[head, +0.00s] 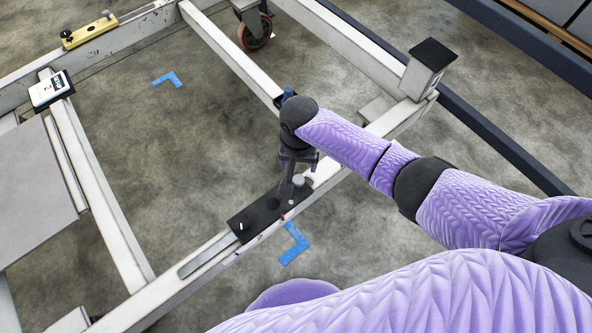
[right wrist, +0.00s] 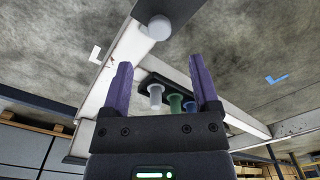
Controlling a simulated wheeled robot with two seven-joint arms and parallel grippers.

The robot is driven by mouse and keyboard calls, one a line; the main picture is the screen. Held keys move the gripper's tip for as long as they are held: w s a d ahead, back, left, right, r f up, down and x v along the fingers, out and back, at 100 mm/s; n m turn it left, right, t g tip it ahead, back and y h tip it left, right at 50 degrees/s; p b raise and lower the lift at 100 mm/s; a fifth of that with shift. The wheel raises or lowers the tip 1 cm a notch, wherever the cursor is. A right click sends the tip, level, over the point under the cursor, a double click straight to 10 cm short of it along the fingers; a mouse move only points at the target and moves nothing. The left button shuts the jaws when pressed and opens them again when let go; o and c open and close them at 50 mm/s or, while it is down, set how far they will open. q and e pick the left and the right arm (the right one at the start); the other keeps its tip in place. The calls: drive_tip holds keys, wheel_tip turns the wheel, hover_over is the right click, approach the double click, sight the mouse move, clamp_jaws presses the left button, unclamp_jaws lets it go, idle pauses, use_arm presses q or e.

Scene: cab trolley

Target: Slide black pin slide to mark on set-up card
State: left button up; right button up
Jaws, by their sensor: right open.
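The black pin slide (head: 262,215) lies on the near white bar of the trolley frame. A pale round-headed pin (head: 298,180) stands at its right end; the pale head (right wrist: 160,27) also shows at the top of the right wrist view. My right gripper (head: 299,164) is just above and behind this pin in the head view. Its two purple fingers (right wrist: 160,62) are apart with nothing between them, and the pin head lies beyond their tips. The set-up card (head: 50,90), white with a black edge, rests on the left bar; its mark is too small to read. My left gripper is not seen.
A dark holder (right wrist: 146,77) with white, green and blue pins sits on the frame. A yellow block (head: 88,31) with a black knob is on the far left bar. A caster (head: 257,31) and blue floor marks (head: 294,244) show. Open floor lies between the bars.

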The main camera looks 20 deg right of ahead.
sight(298, 179)
wheel_tip(298, 179, down, 8)
drive_tip(key=b, duration=0.4)
drive_tip(key=shift+r+b, duration=0.2)
drive_tip(key=shift+b, duration=0.1)
drive_tip(key=shift+r, duration=0.25)
drive_tip(key=c, duration=0.4)
clamp_jaws()
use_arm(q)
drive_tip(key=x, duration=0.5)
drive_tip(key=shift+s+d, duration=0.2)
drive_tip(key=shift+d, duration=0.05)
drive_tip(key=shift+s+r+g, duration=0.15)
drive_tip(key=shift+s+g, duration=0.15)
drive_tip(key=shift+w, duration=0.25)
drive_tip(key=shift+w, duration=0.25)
